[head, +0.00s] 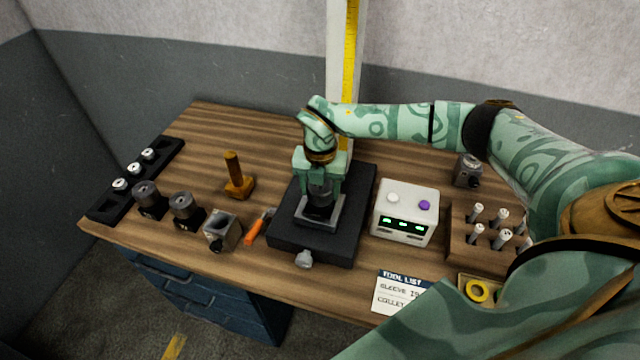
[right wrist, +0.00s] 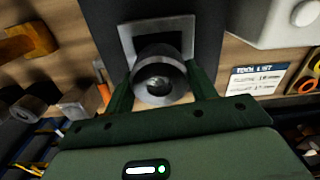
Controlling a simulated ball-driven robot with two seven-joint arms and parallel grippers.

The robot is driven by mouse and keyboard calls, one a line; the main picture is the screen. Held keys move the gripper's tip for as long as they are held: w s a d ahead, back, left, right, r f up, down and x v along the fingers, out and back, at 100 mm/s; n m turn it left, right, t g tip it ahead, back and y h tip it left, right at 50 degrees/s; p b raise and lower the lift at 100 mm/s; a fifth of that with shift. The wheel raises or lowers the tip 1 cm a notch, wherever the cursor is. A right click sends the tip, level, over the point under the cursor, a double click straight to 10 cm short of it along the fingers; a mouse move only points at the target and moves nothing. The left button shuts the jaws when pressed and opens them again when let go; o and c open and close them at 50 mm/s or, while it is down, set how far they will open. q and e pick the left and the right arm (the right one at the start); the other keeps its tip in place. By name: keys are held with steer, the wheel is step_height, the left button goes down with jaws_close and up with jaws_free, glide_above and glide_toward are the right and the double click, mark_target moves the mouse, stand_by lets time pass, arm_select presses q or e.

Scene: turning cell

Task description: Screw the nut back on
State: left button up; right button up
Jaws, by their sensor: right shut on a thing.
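The nut (head: 320,193) is a dark grey round piece between the fingers of my right gripper (head: 321,184), above a square grey plate (head: 338,219) on a black base (head: 285,236). In the right wrist view the nut (right wrist: 150,56) shows as a thick ring with a round bore, with a finger of my right gripper (right wrist: 160,88) on each side of it. The gripper is shut on the nut, pointing down. I cannot tell whether the nut touches or is threaded on what is below. My left gripper is not in view.
An orange-handled tool (head: 254,232) and a grey block (head: 222,233) lie left of the base; two dark cylinders (head: 148,198) stand further left. A white box (head: 404,212) with buttons stands close right. A wooden rack (head: 462,250) holds several pale pieces. A knob (head: 304,259) projects in front.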

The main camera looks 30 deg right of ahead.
steer(key=shift+w+d+r, duration=0.2)
steer(key=shift+w+r, duration=0.05)
